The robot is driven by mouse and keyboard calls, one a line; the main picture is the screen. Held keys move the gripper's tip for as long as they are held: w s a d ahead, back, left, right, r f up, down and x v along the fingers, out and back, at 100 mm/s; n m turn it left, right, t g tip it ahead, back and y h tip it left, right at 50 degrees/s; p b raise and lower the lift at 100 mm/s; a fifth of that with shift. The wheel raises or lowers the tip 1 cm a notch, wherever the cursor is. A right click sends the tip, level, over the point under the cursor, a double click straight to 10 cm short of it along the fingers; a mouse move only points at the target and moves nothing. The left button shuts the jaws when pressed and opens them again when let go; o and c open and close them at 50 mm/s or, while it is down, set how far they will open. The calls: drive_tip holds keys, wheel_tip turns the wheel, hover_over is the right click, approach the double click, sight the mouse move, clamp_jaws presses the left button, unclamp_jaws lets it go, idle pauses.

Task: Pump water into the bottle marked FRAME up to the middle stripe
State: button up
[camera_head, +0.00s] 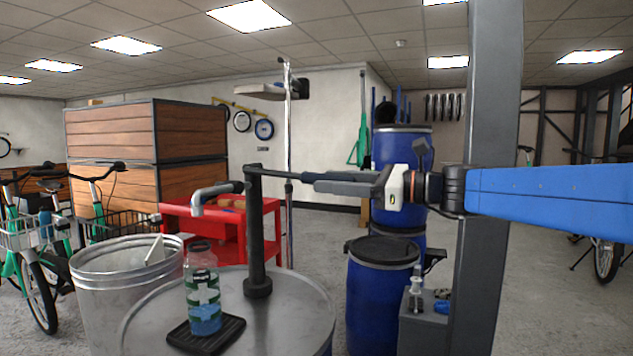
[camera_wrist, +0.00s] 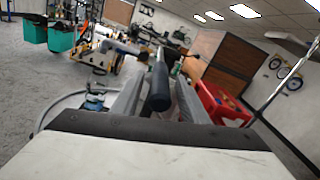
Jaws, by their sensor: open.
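A clear bottle (camera_head: 203,290) stands upright on a black drip tray (camera_head: 232,331) on a metal drum (camera_head: 290,318). Blue water fills its lower part. Its label has green and pale bands; the lettering is too small to read. The pump's grey spout (camera_head: 205,191) hangs above the bottle's mouth. The black pump post (camera_head: 256,230) carries a dark handle (camera_head: 280,173) pointing right. My gripper (camera_head: 312,181) comes in from the right at the handle's end. In the wrist view the handle (camera_wrist: 159,88) lies between the two open fingers; I cannot tell whether they touch it.
A galvanized bin (camera_head: 120,300) stands left of the drum, and a red cart (camera_head: 275,235) behind it. Blue barrels (camera_head: 380,300) stand to the right, near a grey pillar (camera_head: 490,110). Green bikes (camera_head: 35,275) and wooden crates (camera_head: 190,130) are at left.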

sight(294, 177)
drive_tip(key=shift+x, duration=2.1)
drive_tip(key=shift+c, duration=0.6)
clamp_jaws()
